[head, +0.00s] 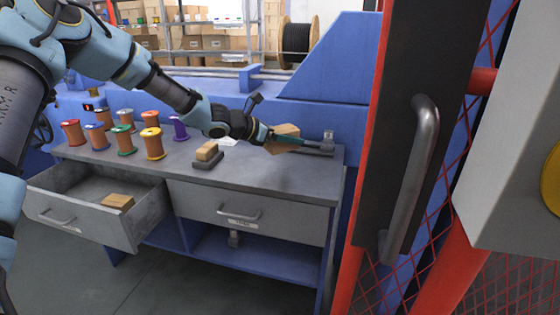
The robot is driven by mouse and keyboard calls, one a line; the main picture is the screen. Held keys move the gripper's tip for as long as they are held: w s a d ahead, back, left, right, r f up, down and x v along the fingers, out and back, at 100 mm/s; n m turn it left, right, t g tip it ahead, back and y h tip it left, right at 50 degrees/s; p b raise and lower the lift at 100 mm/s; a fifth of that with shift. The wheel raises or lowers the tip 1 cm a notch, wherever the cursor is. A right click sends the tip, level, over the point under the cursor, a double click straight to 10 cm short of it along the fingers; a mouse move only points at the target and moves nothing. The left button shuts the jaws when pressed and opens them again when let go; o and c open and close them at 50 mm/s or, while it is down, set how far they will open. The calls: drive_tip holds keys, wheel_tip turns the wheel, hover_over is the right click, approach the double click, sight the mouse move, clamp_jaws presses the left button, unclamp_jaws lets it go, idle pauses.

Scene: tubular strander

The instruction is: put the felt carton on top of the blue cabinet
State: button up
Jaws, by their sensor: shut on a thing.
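My gripper (290,141) reaches in from the left over the right end of the grey bench top. It is shut on a small tan carton (286,129), partly hidden by the fingers. I cannot read any label on it, so I cannot tell if it is the felt carton. Another tan carton (207,150) sits on a dark block on the bench, and a third (117,201) lies in the open left drawer. A blue-framed bench with grey drawers (250,171) stands below my gripper; I cannot tell if it is the blue cabinet.
Several coloured wire spools (153,143) stand on the bench's left half. The left drawer (90,221) is pulled out; the right drawer (245,212) is shut. A red-framed mesh door with a grey handle (412,170) stands close at right. Shelves with cardboard boxes (200,45) are behind.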

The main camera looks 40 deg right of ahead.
sight(288, 167)
drive_tip(key=shift+f, duration=3.45)
drive_tip(key=shift+f, duration=0.2)
drive_tip(key=o, duration=1.4)
drive_tip(key=shift+r, duration=0.1)
drive_tip(key=shift+r, duration=0.25)
drive_tip(key=v, duration=1.2)
drive_tip(key=shift+f, duration=0.15)
